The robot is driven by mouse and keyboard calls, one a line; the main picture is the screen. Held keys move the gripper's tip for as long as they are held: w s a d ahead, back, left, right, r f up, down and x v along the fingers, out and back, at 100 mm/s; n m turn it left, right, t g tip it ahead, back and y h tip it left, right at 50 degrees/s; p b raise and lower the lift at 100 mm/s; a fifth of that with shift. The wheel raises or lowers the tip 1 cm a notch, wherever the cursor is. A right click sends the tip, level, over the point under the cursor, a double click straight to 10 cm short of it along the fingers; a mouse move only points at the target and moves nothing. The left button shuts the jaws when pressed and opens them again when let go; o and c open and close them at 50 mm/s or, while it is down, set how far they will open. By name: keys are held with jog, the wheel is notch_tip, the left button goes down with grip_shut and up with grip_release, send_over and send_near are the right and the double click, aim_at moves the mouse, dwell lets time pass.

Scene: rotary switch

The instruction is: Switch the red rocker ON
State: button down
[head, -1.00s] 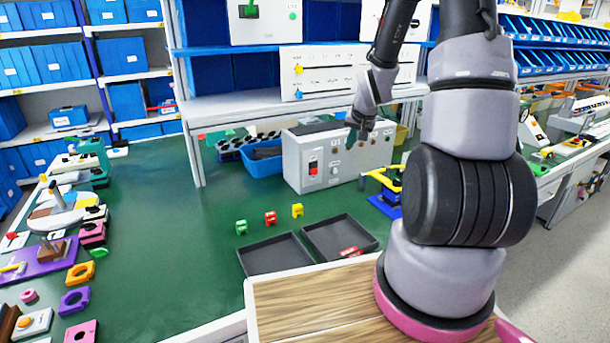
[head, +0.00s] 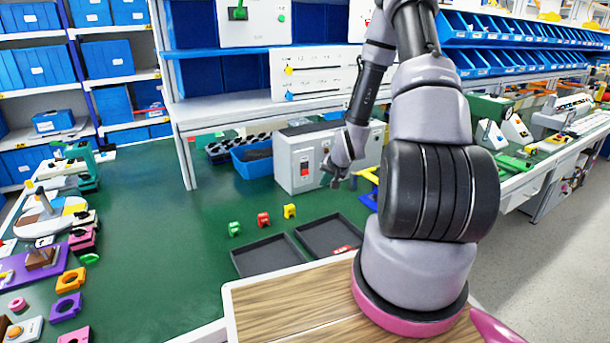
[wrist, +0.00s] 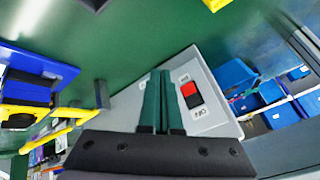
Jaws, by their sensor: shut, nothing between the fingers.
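The red rocker (head: 305,173) is on the front of a grey switch box (head: 291,157) on the green bench, in the head view. In the wrist view the red rocker (wrist: 190,90) sits in a black surround on the box's grey face (wrist: 208,117), with white labels on either side of it. My gripper (head: 329,181) is in front of the box, to the right of the rocker in the head view. In the wrist view the dark green fingers of my gripper (wrist: 160,78) are together and empty, just beside the rocker, apart from it as far as I can tell. My arm hides the box's right part.
Two dark trays (head: 268,257) and small green, red and yellow blocks (head: 263,219) lie in front of the box. A blue bin (head: 250,160) stands at its left. A yellow handle on a blue base (wrist: 50,128) is close to my gripper.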

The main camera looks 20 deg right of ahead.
aim_at(305, 169)
jog(key=shift+w, duration=0.15)
jog(key=w+a+f, duration=0.1)
jog(key=w, duration=0.7)
jog(key=shift+w+a, duration=0.15)
jog(key=shift+a, duration=0.15)
jog(key=shift+w+f, duration=0.1)
dwell(1.7)
jog(key=shift+w, duration=0.3)
jog(key=shift+w+a+f, duration=0.1)
jog(key=shift+w+a, duration=0.05)
jog(key=shift+w, duration=0.2)
dwell(0.6)
jog(key=shift+s, duration=0.1)
jog(key=shift+s, duration=0.65)
jog(key=shift+s+d, duration=0.1)
jog(key=shift+d, duration=0.1)
